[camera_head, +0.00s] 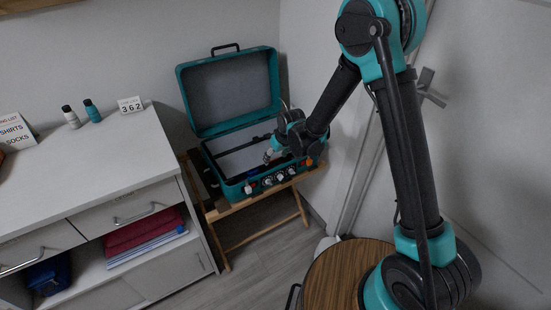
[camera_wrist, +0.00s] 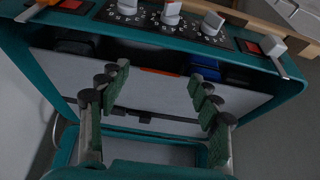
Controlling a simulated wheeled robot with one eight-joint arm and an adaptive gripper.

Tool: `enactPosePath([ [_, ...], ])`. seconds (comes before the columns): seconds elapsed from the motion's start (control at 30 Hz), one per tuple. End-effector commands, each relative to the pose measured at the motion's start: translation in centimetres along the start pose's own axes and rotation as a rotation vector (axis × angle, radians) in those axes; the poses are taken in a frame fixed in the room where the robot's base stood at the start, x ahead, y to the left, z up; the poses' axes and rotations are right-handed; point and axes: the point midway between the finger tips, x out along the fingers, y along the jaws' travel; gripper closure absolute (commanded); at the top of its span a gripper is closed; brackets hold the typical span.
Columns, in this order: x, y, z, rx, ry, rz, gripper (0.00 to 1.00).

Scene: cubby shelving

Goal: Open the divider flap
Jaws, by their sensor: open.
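The teal case (camera_head: 232,170) stands with its lid (camera_head: 230,92) raised. The divider flap is a pale grey panel (camera_head: 240,158) inside the case's lower half; it also fills the middle of the wrist view (camera_wrist: 160,97). It looks closed or nearly so, with a dark gap along the edge by the knobs. An orange strip (camera_wrist: 158,71) shows at that edge. My gripper (camera_head: 271,156) is over the front right of the case. In the wrist view, its green-padded fingers (camera_wrist: 159,75) are spread wide with nothing between them. I cannot tell whether they touch the flap.
Knobs and switches (camera_wrist: 171,13) line the case's front panel. Blue and dark items (camera_wrist: 204,71) show in the gap. The case sits on a wooden folding stand (camera_head: 262,198). A white cabinet (camera_head: 110,165) is at left; walls are close behind and right.

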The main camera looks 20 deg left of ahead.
Motion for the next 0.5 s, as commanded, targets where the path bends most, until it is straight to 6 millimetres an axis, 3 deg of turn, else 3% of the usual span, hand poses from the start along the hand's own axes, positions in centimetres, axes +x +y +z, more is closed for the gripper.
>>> enactPosePath([
  [0.47, 1.08, 0.00, 0.03, 0.000, 0.000, 0.000, 0.36],
  [0.5, 1.07, 0.00, 0.03, 0.000, 0.000, 0.000, 0.40],
])
